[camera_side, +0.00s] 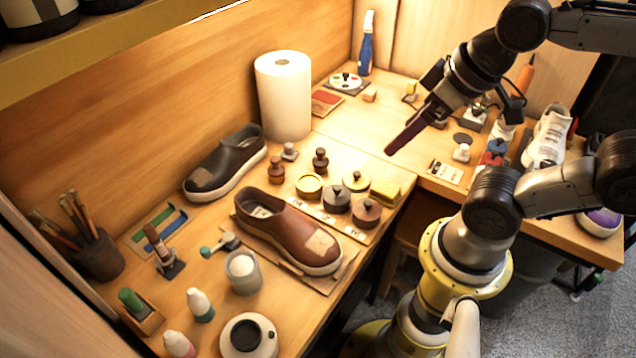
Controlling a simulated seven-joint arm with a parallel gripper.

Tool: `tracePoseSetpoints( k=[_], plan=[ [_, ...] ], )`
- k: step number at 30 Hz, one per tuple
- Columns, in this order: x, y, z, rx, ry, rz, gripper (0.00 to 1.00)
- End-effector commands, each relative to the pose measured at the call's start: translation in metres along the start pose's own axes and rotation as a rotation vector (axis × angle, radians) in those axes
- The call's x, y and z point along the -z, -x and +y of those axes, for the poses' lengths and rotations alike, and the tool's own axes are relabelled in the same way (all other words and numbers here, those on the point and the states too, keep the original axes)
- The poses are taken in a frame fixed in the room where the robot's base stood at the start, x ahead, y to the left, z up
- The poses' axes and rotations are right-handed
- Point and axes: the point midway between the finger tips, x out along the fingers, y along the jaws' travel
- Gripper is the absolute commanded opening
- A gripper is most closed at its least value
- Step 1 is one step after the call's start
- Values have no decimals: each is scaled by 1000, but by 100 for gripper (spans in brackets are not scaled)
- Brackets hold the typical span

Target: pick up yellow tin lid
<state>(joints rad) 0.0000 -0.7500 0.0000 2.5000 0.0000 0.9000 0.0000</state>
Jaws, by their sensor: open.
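A round yellow lid with a small dark knob (355,180) sits among several small tins on the bench; I take it for the yellow tin lid. To its left is a round tin with a yellow rim (309,186). A dark tin (337,199) and a reddish-brown tin (366,213) stand in front of it. My gripper (391,150) is above the bench, up and to the right of the lid, with long dark fingers pointing down-left. It is open, and I see nothing held in it; the fingers overlap in this view. It is apart from the lid.
A yellow sponge (385,192) lies right beside the lid. A brown shoe (288,232) and a grey shoe (225,165) lie to the left. A paper roll (284,95) stands tall behind. A small round-topped item (462,149) and a white sneaker (549,138) are to the right.

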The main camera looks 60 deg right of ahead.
Motion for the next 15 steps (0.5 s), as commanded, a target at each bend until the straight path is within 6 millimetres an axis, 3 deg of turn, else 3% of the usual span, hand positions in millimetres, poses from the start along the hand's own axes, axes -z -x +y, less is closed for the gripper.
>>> tracePoseSetpoints(
  k=[8,11,15],
  plan=[
    [0,0,0,0,66,2,91],
    [6,2,0,-2,208,20,91],
    [30,3,2,-13,503,33,91]
  ],
)
